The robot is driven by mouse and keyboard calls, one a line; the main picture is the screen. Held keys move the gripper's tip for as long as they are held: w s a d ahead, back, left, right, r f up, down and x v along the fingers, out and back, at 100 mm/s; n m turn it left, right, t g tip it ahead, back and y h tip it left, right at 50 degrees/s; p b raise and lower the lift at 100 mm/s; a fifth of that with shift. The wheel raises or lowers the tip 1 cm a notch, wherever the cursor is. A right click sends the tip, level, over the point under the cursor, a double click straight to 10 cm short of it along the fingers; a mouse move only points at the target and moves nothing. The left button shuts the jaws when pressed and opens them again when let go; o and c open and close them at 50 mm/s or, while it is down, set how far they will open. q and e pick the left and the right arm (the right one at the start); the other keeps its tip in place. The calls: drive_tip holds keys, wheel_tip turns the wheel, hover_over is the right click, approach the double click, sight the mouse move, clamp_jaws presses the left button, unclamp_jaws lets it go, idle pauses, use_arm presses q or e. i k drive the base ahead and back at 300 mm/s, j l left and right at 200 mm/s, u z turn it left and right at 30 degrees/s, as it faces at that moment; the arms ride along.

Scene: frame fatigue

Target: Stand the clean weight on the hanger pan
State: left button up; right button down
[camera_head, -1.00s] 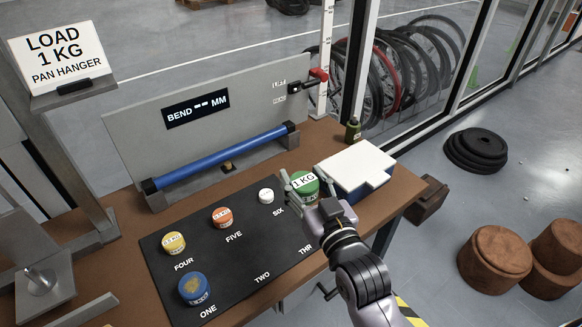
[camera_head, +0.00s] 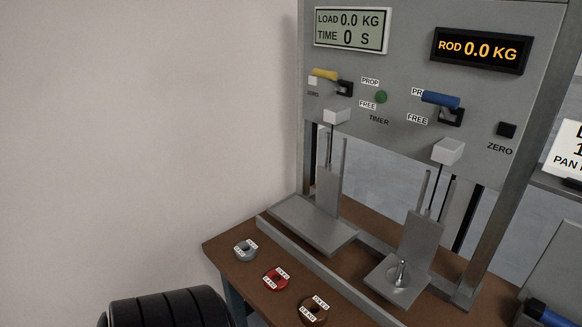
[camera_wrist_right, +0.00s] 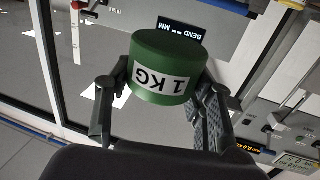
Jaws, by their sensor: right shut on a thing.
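The green weight marked 1 KG (camera_wrist_right: 168,50) is held in the right wrist view, its label upside down. My right gripper (camera_wrist_right: 162,82) is shut on it, one finger on each side. Neither this weight nor my right gripper shows in the head view. A small square grey pan with an upright metal peg (camera_head: 390,288) hangs at the lower right of the head view, with nothing on it. A wider flat grey plate (camera_head: 300,225) hangs to its left, also bare. I cannot see my left gripper.
A grey test frame has a yellow lever (camera_head: 325,74), a blue lever (camera_head: 440,100) and a display reading ROD 0.0 KG (camera_head: 478,50). A grey ring weight (camera_head: 245,250), a red one (camera_head: 275,279) and a brown one (camera_head: 313,311) lie on the wooden bench (camera_head: 228,256) in front.

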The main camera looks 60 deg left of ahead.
sight(318, 226)
drive_tip(key=k+j+u, duration=0.1)
drive_tip(key=j+u, duration=1.2)
drive_tip(key=i+j, duration=0.1)
drive_tip(key=j, duration=0.3)
drive_tip(key=i+j+u, duration=0.1)
drive_tip(key=j, duration=0.3)
drive_tip(key=i+j, duration=0.1)
drive_tip(key=j, duration=0.3)
